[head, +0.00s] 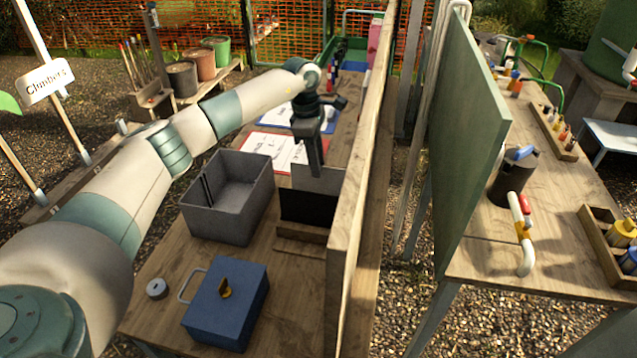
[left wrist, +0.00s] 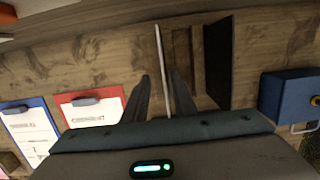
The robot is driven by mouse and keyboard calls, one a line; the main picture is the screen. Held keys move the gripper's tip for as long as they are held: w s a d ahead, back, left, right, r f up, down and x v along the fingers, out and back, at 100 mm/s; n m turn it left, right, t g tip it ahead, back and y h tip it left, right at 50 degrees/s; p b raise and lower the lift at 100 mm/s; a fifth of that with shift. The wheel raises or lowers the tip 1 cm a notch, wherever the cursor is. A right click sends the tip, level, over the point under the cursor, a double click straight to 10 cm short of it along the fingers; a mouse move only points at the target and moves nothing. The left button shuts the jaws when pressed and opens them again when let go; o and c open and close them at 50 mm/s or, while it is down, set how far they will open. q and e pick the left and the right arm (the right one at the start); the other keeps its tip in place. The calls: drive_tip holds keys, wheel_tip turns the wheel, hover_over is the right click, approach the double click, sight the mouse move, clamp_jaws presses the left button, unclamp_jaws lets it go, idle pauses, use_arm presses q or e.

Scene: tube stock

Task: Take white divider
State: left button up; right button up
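The white divider (head: 334,184) is a thin pale panel standing upright in a slotted wooden stand, behind a black divider (head: 308,209). In the left wrist view the white divider (left wrist: 160,50) shows edge-on as a thin strip, with the black divider (left wrist: 219,62) to its right. My left gripper (head: 316,170) points down at the top of the white divider. In the left wrist view its two fingers (left wrist: 160,80) stand apart on either side of the divider, with a gap visible at the tips. My right gripper is out of view.
A grey open bin (head: 240,183) stands left of the stand, and a blue box (head: 228,304) with a handle is in front. Clipboards (head: 285,150) lie behind. A wooden partition (head: 358,160) rises close on the right. A grey ring (head: 157,288) lies at the front left.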

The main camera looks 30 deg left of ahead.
sight(321, 182)
use_arm(q)
drive_tip(key=shift+d+f, duration=0.1)
drive_tip(key=shift+f, duration=0.55)
drive_tip(key=f+p, duration=0.2)
drive_tip(key=d+f+p, duration=0.1)
drive_tip(key=f+p, duration=0.1)
drive_tip(key=f, duration=0.1)
drive_tip(key=shift+s, duration=0.15)
drive_tip(key=shift+c, duration=0.6)
clamp_jaws()
